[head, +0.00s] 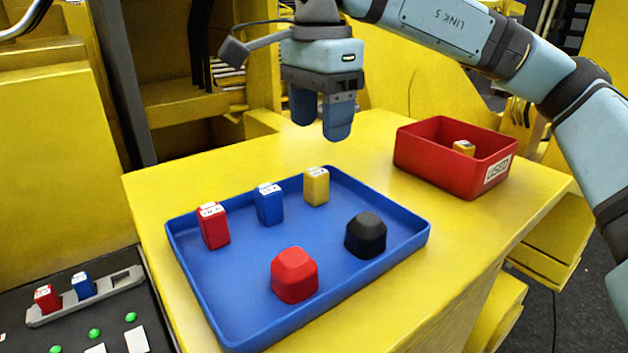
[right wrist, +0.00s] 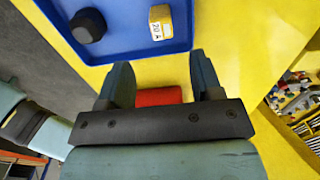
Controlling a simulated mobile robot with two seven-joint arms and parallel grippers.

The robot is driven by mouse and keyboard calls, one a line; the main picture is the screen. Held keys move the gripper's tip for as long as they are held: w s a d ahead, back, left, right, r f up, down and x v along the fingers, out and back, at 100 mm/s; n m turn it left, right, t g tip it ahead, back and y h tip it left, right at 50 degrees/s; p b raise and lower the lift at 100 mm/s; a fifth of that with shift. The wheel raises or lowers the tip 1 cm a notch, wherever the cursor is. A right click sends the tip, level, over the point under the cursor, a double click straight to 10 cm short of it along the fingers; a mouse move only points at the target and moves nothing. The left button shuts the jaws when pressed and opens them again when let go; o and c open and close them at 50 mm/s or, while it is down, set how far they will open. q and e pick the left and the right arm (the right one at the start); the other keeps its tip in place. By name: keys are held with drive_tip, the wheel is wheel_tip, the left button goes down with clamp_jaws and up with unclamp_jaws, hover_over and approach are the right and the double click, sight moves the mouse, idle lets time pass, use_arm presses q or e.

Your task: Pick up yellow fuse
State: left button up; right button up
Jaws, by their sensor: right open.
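A yellow fuse (head: 316,187) with a white top label stands upright near the back edge of the blue tray (head: 381,282). It also shows in the right wrist view (right wrist: 160,22), ahead of the fingers. My right gripper (head: 321,128) is open and empty, pointing down above and behind the tray, higher than this fuse and apart from it. In the right wrist view its two fingers (right wrist: 160,62) stand apart. Another yellow fuse (head: 464,148) lies in the red bin (head: 437,168) marked USED. My left gripper is not in view.
The tray also holds a red fuse (head: 214,226), a blue fuse (head: 269,204), a red block (head: 294,275) and a black block (head: 366,236). A fuse holder (head: 108,288) at lower left has a red and a blue fuse and one empty slot.

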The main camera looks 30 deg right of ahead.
sight(316, 171)
drive_tip(key=f, duration=0.3)
drive_tip(key=shift+w+f, duration=0.25)
drive_tip(key=shift+f, duration=0.15)
drive_tip(key=shift+s+f+p, duration=0.15)
drive_tip(key=shift+f+p, duration=0.25)
drive_tip(key=shift+f, duration=0.1)
wheel_tip(316, 171, down, 4)
drive_tip(key=shift+a+r+p, duration=0.15)
drive_tip(key=shift+r+p, duration=0.05)
drive_tip(key=shift+p, duration=0.35)
drive_tip(key=shift+f, duration=0.4)
drive_tip(key=shift+c, duration=0.4)
drive_tip(key=c, duration=0.9)
